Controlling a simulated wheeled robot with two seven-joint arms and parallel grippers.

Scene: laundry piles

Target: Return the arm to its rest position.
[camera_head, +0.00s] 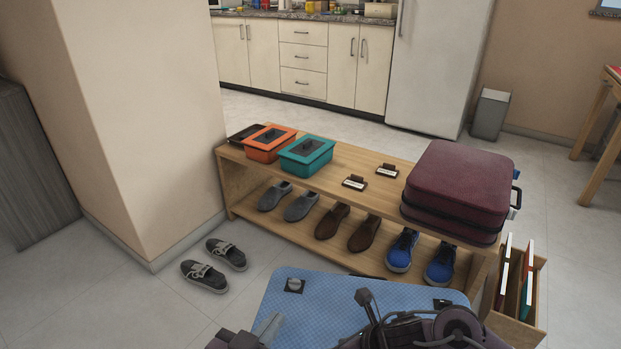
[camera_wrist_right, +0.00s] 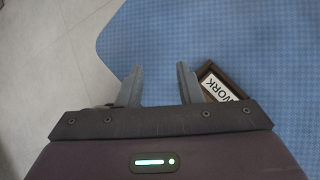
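My left gripper (camera_head: 268,328) is at the bottom edge of the head view, over the near left part of a blue mat. Its grey fingers show only in part, and I cannot tell how far apart they are. My right arm's dark links fill the bottom right of that view. In the right wrist view my right gripper (camera_wrist_right: 160,84) is open, its two grey fingers apart with only the blue mat (camera_wrist_right: 220,40) between them. A small brown-framed sign reading "WORK" (camera_wrist_right: 222,85) lies beside the right finger, outside the gap.
A wooden shoe rack (camera_head: 345,160) stands beyond the mat. It carries an orange box (camera_head: 268,148), a teal box (camera_head: 305,157) and a maroon suitcase (camera_head: 460,185), with several shoes below. Loose grey shoes (camera_head: 205,274) lie on the floor at left. A wall corner stands at left.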

